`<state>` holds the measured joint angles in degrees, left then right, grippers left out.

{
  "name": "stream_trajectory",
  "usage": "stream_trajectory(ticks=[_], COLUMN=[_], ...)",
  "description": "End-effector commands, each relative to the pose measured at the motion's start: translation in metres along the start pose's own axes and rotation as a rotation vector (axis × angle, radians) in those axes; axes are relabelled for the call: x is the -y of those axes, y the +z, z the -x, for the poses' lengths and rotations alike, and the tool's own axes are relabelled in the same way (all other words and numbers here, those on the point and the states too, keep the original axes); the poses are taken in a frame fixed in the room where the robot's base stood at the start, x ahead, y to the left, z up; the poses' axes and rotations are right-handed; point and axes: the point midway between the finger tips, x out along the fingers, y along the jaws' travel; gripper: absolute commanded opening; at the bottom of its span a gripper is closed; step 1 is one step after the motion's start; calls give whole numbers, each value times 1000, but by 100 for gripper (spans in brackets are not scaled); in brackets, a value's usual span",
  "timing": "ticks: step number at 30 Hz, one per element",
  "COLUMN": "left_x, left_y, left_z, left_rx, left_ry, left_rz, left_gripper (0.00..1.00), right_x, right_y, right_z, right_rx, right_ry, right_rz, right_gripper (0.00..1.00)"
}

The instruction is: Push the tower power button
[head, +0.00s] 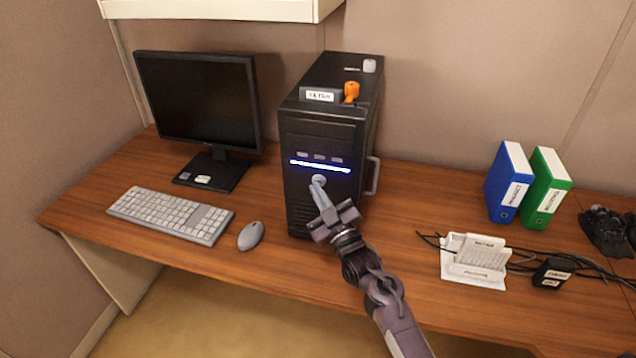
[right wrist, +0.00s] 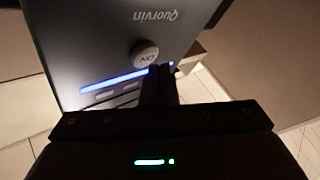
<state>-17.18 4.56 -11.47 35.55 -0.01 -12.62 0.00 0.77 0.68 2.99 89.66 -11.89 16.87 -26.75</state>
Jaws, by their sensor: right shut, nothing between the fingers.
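The black computer tower (head: 303,200) stands upright on the desk in the head view. Its round grey power button (head: 319,180) sits on the front panel, just below a lit blue-white strip (head: 320,166). In the right wrist view the button (right wrist: 145,55) reads "ON" and the strip (right wrist: 112,82) glows blue. My right gripper (head: 318,188) is shut and empty, its fingertips at the button's lower edge in the head view. In the right wrist view the fingers (right wrist: 160,85) end close beside the button; I cannot tell whether they touch it. My left gripper is not in view.
A monitor (head: 198,100), keyboard (head: 170,215) and mouse (head: 251,236) are left of the tower. A shelf (head: 210,10) overhangs the back left.

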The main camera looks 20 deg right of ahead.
Motion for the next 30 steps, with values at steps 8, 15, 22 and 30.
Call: stream_trajectory(ticks=[8, 15, 22, 30], left_x=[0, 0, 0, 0], left_y=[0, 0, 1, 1], left_z=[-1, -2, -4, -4], left_rx=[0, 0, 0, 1], left_ry=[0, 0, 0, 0], left_rz=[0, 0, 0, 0], left_gripper=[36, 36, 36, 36], right_x=[-1, -2, -4, -5], right_y=[2, 3, 4, 5], right_z=[-1, -4, -6, -7], right_rx=[0, 0, 0, 1], right_ry=[0, 0, 0, 0], right_rz=[1, 1, 1, 1], right_gripper=[0, 0, 0, 0])
